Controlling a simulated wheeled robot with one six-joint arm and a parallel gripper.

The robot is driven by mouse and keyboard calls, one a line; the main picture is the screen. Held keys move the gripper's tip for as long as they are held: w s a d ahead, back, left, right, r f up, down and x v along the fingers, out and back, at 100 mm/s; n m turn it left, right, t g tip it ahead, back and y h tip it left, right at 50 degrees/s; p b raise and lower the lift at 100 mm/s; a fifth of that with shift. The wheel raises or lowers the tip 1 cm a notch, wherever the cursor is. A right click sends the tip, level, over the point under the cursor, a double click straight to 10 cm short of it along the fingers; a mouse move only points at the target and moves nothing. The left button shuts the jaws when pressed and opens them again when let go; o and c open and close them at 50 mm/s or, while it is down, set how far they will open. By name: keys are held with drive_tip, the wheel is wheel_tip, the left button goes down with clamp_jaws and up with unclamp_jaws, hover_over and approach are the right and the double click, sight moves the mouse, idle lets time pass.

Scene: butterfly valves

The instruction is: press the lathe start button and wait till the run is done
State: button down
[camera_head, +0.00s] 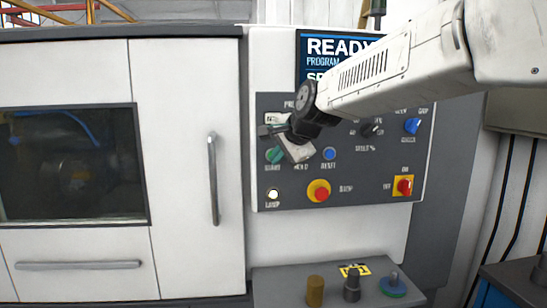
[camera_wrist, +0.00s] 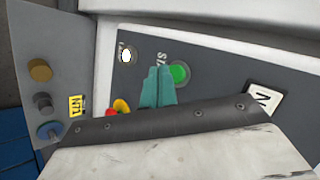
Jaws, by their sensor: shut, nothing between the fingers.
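The green start button (camera_head: 273,155) is on the dark control panel of the lathe, above the word START. It also shows in the wrist view (camera_wrist: 180,73), with its label partly covered. My gripper (camera_wrist: 157,72) shows there as two teal fingers closed together with nothing between them. Their tips overlap the edge of the button in that view; I cannot tell whether they touch it. In the head view my wrist is in front of the panel, just right of the button. The screen (camera_head: 343,47) reads READY, partly hidden by my arm. The round lamp (camera_head: 273,194) is white.
A red-and-yellow stop button (camera_head: 318,190), a blue reset button (camera_head: 329,154) and a red-and-yellow switch (camera_head: 404,186) share the panel. A grey shelf (camera_head: 290,280) below bears several small cylinders. The lathe door (camera_head: 185,190) with its handle is shut, at left.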

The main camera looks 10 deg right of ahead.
drive_tip(key=shift+w, duration=0.15)
idle(0.5)
drive_tip(key=shift+w, duration=0.3)
drive_tip(key=shift+w, duration=0.4)
idle(0.6)
drive_tip(key=shift+s, duration=0.85)
drive_tip(key=s, duration=0.5)
idle(0.4)
idle(0.5)
